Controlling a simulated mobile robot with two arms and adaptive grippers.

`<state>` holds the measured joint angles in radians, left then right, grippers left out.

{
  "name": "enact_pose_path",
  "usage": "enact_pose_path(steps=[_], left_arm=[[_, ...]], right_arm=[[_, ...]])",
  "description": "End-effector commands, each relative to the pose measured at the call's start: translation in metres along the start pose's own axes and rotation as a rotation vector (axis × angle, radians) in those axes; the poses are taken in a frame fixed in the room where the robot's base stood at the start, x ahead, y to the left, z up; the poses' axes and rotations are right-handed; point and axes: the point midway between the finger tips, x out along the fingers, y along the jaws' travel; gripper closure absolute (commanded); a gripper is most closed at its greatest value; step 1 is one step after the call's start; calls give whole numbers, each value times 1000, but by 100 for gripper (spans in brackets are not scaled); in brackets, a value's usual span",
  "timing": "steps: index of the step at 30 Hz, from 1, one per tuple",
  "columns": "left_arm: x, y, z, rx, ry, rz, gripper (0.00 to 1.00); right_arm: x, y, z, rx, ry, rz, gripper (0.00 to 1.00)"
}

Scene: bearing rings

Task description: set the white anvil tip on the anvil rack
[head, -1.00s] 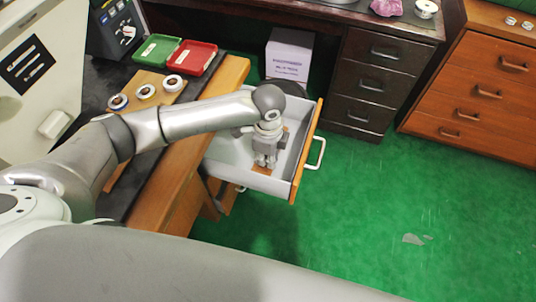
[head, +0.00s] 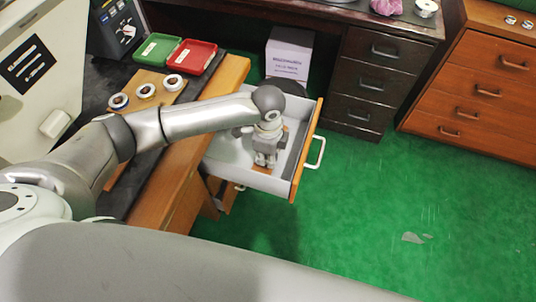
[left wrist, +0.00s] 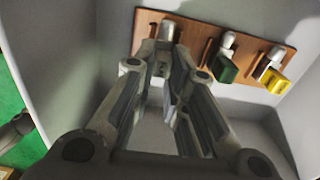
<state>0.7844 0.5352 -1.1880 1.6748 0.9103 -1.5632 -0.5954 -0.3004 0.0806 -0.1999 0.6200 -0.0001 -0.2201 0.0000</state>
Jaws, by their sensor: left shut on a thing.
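My left gripper (head: 265,160) reaches down into the open grey drawer (head: 225,146). In the left wrist view its fingers (left wrist: 163,68) are shut on the white anvil tip, whose pale metal shank (left wrist: 170,30) shows just beyond the fingertips. The rest of the tip is mostly hidden between the fingers. The tip is at the left end of the brown anvil rack (left wrist: 199,42); I cannot tell whether it is seated or just above. A green tip (left wrist: 228,69) and a yellow tip (left wrist: 274,82) stand on the rack to its right. My right gripper is not in view.
The drawer walls stand close around the gripper, with the drawer front (head: 306,150) on the right. Several bearing rings (head: 146,90) lie on a wooden board on the bench. Green (head: 157,50) and red (head: 193,57) trays stand behind. Open green floor lies to the right.

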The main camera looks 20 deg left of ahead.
Motion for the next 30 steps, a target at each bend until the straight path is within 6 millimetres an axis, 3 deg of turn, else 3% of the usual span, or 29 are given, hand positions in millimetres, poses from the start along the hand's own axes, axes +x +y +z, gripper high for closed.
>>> enact_pose_path(steps=[9,10,15,30], left_arm=[[3,0,0,1,0,0,100],[3,0,0,1,0,0,83],[3,0,0,0,0,0,61],[-2,0,0,0,0,0,61]], right_arm=[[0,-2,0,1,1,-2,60],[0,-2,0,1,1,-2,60],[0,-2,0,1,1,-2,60],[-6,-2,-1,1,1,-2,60]])
